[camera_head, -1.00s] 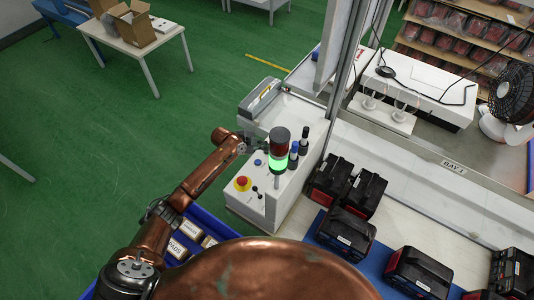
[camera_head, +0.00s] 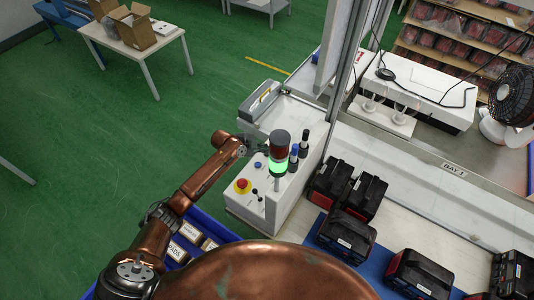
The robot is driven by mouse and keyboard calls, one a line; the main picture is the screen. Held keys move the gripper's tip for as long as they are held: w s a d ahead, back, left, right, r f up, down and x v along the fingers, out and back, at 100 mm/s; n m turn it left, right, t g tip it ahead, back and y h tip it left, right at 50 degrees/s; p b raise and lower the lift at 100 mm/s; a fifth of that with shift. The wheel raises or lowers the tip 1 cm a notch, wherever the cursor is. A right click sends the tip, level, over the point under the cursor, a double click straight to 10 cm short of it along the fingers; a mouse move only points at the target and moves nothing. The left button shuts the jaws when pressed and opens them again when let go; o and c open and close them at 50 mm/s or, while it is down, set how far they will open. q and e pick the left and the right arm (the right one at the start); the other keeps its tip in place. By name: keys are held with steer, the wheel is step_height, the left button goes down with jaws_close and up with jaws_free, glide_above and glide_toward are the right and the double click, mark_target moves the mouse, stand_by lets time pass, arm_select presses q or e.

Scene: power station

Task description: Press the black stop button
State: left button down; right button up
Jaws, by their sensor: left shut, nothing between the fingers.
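A white control box (camera_head: 238,205) stands at the end of the workbench. On its top are a red mushroom button on a yellow base (camera_head: 243,186), a blue button (camera_head: 257,164) and small black controls (camera_head: 255,191) beside the red one. Which black control is the stop button is too small to tell. My left gripper (camera_head: 246,146) is shut and empty, at the far left side of the box near the blue button, apart from the black controls. Whether it touches the box cannot be told. My right gripper is not in view.
A signal tower (camera_head: 279,155) with a lit green band stands on the box, close to the buttons. Black battery packs (camera_head: 347,232) sit on the bench to the right. A blue crate (camera_head: 215,226) with small boxes is below my left arm. Green floor (camera_head: 100,150) is open at left.

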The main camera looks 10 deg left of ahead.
mark_target(266, 154)
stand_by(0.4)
arm_select(q)
steer(key=shift+f+b, duration=0.4)
steer(key=shift+f, duration=0.05)
steer(key=shift+f+b, duration=0.35)
steer(key=shift+f, duration=0.05)
stand_by(0.6)
stand_by(0.3)
steer(key=shift+r+p, duration=0.55)
steer(key=shift+r, duration=0.25)
steer(key=shift+r+p, duration=1.8)
steer(key=shift+r, duration=0.75)
